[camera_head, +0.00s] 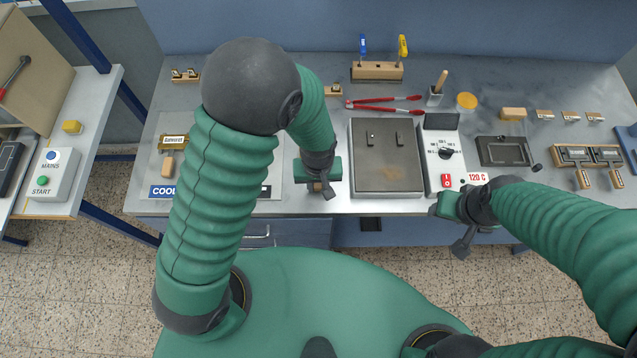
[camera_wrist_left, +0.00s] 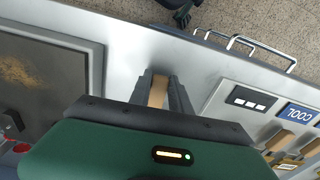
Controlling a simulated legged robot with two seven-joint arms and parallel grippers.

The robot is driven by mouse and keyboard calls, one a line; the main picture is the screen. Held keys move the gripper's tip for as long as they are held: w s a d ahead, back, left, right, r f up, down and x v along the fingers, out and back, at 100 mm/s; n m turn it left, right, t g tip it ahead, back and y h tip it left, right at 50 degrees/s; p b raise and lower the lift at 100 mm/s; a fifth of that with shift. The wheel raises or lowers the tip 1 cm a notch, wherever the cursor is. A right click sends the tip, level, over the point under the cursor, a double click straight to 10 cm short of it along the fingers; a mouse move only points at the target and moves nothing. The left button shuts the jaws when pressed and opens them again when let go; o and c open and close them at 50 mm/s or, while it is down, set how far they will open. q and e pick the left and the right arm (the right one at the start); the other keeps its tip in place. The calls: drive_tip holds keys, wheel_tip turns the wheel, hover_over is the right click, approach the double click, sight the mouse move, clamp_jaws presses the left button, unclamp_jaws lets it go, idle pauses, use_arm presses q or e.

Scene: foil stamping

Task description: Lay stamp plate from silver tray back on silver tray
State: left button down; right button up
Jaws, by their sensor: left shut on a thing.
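My left gripper (camera_head: 322,190) is above the bench front, just left of the grey hot plate. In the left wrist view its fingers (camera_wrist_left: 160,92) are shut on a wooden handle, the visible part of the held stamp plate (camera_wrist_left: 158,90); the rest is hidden. A pale silver tray (camera_head: 272,170) with a blue COOL label lies to the left, partly behind my left arm. A brass stamp plate (camera_head: 175,142) with a wooden handle lies on its left part. My right gripper (camera_head: 462,244) hangs in front of the bench edge, and its jaws are unclear.
The grey hot plate (camera_head: 385,160) stands beside its controller (camera_head: 443,155), marked 120 C. Red tongs (camera_head: 385,104) and a wooden tool rack (camera_head: 376,70) are behind it. A dark shallow pan (camera_head: 503,151) and a holder with two handled tools (camera_head: 588,156) are at the right.

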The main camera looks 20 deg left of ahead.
use_arm(q)
drive_tip(key=shift+a+f, duration=0.1)
drive_tip(key=shift+f, duration=0.05)
drive_tip(key=c, duration=1.1)
unclamp_jaws()
drive_tip(key=shift+w, duration=0.15)
drive_tip(key=r, duration=1.7)
drive_tip(key=shift+s, duration=0.3)
